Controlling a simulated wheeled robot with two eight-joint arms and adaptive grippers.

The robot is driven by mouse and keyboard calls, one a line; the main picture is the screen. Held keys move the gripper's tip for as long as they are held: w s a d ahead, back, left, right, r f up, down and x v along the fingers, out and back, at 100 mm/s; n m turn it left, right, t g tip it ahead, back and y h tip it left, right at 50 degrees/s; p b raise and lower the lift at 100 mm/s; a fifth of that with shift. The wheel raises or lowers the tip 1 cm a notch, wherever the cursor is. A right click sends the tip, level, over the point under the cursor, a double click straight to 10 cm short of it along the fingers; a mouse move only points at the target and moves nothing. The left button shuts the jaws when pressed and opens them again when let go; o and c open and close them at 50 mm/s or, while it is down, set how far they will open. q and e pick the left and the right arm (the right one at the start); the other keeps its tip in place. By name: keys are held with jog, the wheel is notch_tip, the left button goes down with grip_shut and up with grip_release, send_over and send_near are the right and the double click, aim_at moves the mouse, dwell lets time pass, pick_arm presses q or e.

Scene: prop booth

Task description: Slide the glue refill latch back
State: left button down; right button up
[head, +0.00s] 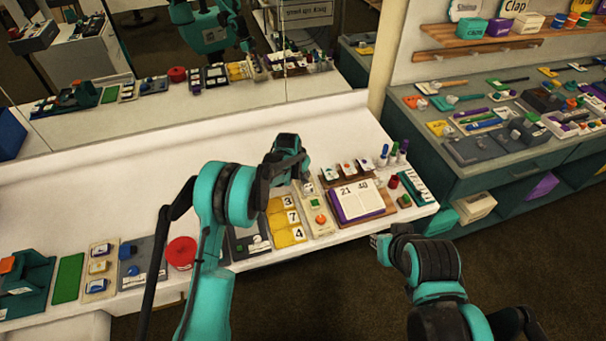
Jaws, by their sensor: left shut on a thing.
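A narrow cream panel (321,229) lies on the white counter, with a green square and an orange button on it. My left gripper (304,183) reaches down to the far end of this panel. It is shut on a small part there, apparently the latch, which the fingers and wrist mostly hide. I cannot read a glue label or tell how far the latch has slid. My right gripper (380,245) is off the counter's front edge, low and apart from the panel. Its fingers are too small and turned to show whether they are open.
A yellow number panel (286,222) lies left of the cream panel. A flip calendar (358,200) stands close on its right, with small blocks behind it. A red disc (181,252) lies farther left. The counter's back strip (110,180) is clear, below a mirror.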

pick_arm(q)
jog(key=shift+w+a+b, duration=0.3)
jog(key=shift+w, duration=0.6)
jog(key=c, duration=1.5)
grip_release()
jog(key=v, duration=1.2)
jog(key=shift+a, duration=0.1)
